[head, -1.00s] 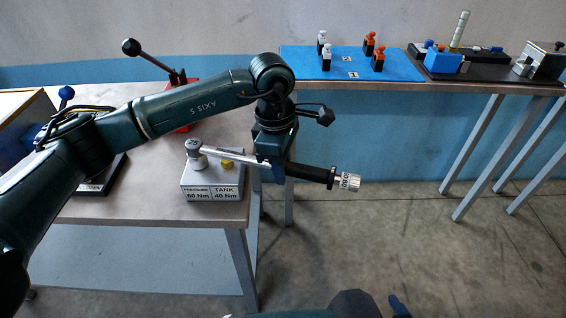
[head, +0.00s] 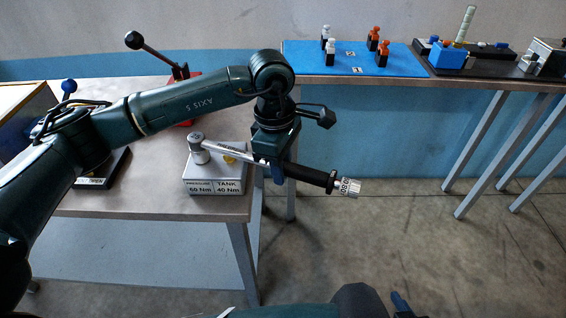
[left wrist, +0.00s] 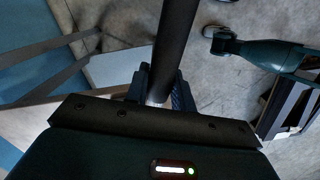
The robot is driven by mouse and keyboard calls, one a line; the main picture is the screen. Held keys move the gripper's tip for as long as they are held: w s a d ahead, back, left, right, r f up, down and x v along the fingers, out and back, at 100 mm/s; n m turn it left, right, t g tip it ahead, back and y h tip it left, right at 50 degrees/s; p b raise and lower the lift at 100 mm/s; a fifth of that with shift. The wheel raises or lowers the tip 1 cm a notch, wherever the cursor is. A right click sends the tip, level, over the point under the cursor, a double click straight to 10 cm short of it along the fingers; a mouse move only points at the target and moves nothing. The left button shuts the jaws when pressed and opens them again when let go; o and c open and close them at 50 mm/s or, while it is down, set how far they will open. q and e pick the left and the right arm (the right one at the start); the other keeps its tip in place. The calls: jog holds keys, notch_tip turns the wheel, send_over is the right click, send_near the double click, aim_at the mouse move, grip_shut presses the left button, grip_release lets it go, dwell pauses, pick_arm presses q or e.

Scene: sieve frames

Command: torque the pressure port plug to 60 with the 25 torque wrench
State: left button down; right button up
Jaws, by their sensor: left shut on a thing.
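The torque wrench (head: 305,174) has a silver shaft, a black grip and a silver numbered end knob; I cannot read its setting surely. My left gripper (head: 277,172) is shut on it, near where shaft meets grip. The wrench head (head: 198,148) sits over the left port of a grey block (head: 213,172), labelled PRESSURE 60 Nm there and TANK 40 Nm on the right. The pressure port plug is hidden under the head. A yellow plug (head: 229,158) is at the tank port. In the left wrist view the black grip (left wrist: 177,45) runs between the fingers. My right gripper is not clearly visible.
The block stands near the right front edge of a table (head: 130,205). A second table holds a blue mat (head: 345,62) with white and orange pieces, and a black tray (head: 475,66).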

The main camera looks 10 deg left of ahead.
pick_arm(q)
jog(key=shift+s+r+m, duration=0.1)
jog(key=shift+s+m, duration=0.2)
jog(key=shift+s, duration=0.15)
jog(key=shift+s+a, duration=0.1)
jog(key=shift+s, duration=0.05)
dwell(0.3)
jog(key=shift+w, duration=0.2)
jog(key=shift+w+b, duration=0.45)
jog(key=shift+r, duration=0.1)
jog(key=shift+r+p, duration=1.25)
jog(key=shift+r, duration=1.2)
